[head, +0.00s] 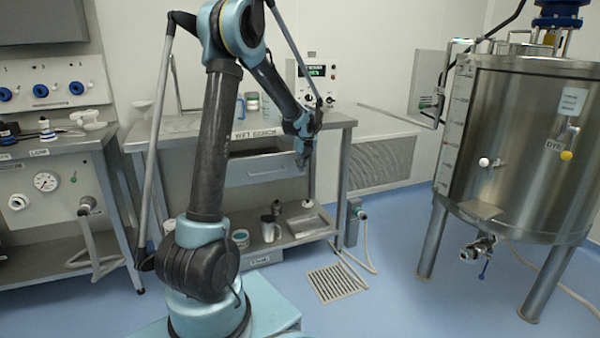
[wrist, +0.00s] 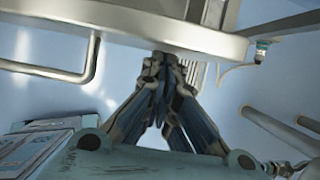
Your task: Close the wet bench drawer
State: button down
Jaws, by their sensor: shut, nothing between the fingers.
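The wet bench (head: 330,122) stands in the middle of the head view, with its label on the front edge. Its drawer (head: 245,172) is pulled out, and a dark gap shows above the drawer front. A bar handle is on the front. My gripper (head: 302,163) is shut and empty, pointing down by the right end of the drawer front. In the wrist view my closed fingertips (wrist: 165,68) meet just below a grey metal edge (wrist: 130,22), and a bent bar handle (wrist: 92,62) shows at left. I cannot tell whether the fingers touch the metal.
A large steel tank (head: 520,150) stands at the right. Another bench (head: 60,148) is at the left.

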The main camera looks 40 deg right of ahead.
jog(key=w+d, duration=0.1)
jog(key=w, duration=0.3)
jog(key=w+d, duration=0.2)
jog(key=w, duration=0.3)
jog(key=w+d, duration=0.1)
jog(key=w, duration=0.3)
jog(key=shift+w+d, duration=0.2)
jog(key=shift+w, duration=0.2)
jog(key=shift+w+d, duration=0.1)
jog(key=shift+w, duration=0.15)
jog(key=shift+w, duration=0.1)
jog(key=s, duration=0.1)
jog(key=s+a, duration=0.1)
jog(key=s, duration=0.2)
jog(key=shift+a, duration=0.3)
jog(key=d+v, duration=0.1)
jog(key=v, duration=0.9)
jog(key=shift+s+a, duration=0.15)
jog(key=shift+a, duration=0.2)
jog(key=shift+a, duration=0.1)
